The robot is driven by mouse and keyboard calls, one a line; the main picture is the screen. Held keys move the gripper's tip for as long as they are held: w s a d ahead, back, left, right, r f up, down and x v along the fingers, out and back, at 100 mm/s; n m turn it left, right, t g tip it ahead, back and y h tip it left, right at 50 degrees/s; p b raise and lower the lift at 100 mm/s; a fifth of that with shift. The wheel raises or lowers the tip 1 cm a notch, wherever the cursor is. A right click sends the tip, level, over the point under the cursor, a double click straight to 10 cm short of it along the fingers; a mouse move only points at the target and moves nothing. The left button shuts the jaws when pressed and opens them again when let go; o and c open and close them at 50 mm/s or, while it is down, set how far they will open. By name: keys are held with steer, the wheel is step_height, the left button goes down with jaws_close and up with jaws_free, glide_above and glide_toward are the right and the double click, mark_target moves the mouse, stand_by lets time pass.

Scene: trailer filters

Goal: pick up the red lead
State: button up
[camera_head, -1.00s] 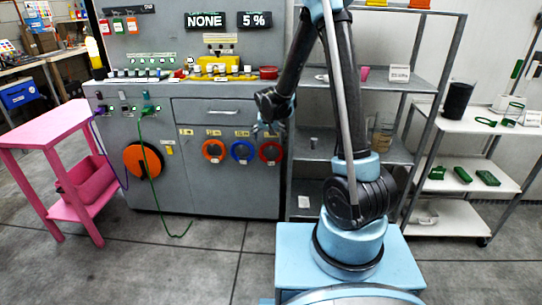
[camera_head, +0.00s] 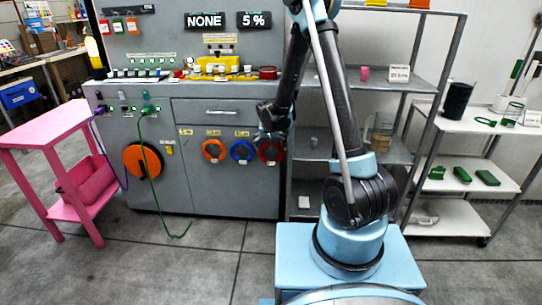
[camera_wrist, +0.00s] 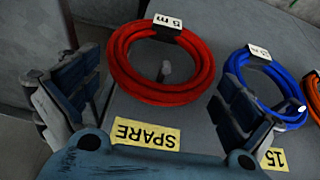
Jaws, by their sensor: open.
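The red lead (camera_head: 270,152) is a coiled cable hanging on a peg at the right end of the cabinet front. In the wrist view the red lead (camera_wrist: 125,68) is ahead of my gripper, with a white "5 m" tag on it. My gripper (camera_wrist: 160,98) is open and empty, its two fingers spread to the left and right of the coil's lower part. In the head view my gripper (camera_head: 268,138) is close in front of the red coil and partly covers it. I cannot tell whether a finger touches it.
A blue coil (camera_head: 242,151) and an orange coil (camera_head: 213,150) hang to the left of the red one. A yellow "SPARE" label (camera_wrist: 146,134) is on the cabinet. The grey shelf rack (camera_head: 398,156) stands to the right. A green cable (camera_head: 147,160) hangs from the cabinet at left.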

steer(key=c, duration=1.2)
steer(key=shift+o, duration=0.2)
steer(key=shift+r, duration=0.1)
steer(key=shift+s+r, duration=0.2)
steer(key=shift+r, duration=0.2)
step_height(320, 180, up, 6)
steer(key=shift+r, duration=0.15)
steer(key=s, duration=1.9)
steer(key=shift+s+a, duration=0.3)
